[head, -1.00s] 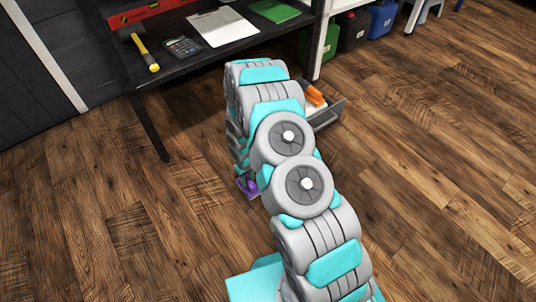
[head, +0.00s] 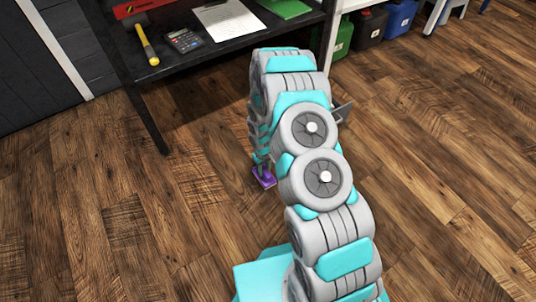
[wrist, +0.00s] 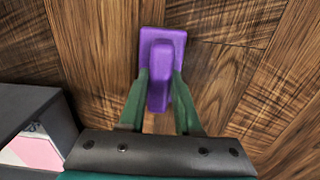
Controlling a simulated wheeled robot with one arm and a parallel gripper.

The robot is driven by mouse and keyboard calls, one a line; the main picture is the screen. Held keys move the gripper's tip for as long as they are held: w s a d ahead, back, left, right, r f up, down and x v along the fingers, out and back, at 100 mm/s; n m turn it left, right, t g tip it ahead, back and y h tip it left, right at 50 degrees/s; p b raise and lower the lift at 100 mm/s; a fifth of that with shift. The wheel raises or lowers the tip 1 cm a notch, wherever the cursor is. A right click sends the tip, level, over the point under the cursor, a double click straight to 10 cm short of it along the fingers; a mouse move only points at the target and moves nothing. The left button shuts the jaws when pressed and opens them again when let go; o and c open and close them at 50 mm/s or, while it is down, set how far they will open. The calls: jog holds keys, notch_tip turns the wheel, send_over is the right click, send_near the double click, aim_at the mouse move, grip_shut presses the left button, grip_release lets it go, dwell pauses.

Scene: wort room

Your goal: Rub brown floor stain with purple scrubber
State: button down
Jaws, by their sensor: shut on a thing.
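The purple scrubber (wrist: 168,45) is held in my gripper (wrist: 160,80), with the two green fingers shut on either side of its handle. In the head view the scrubber (head: 264,177) shows at floor level, just left of my arm and in front of the black table. Whether it touches the floor or hovers just above it is hard to tell. I cannot make out a brown stain against the brown wood floor in either view; it may be hidden behind my arm or under the scrubber.
A grey drawer or box (wrist: 35,120) is close at the gripper's left in the wrist view.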

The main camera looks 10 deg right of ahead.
jog(key=shift+r+p, duration=0.7)
jog(key=shift+r, duration=3.35)
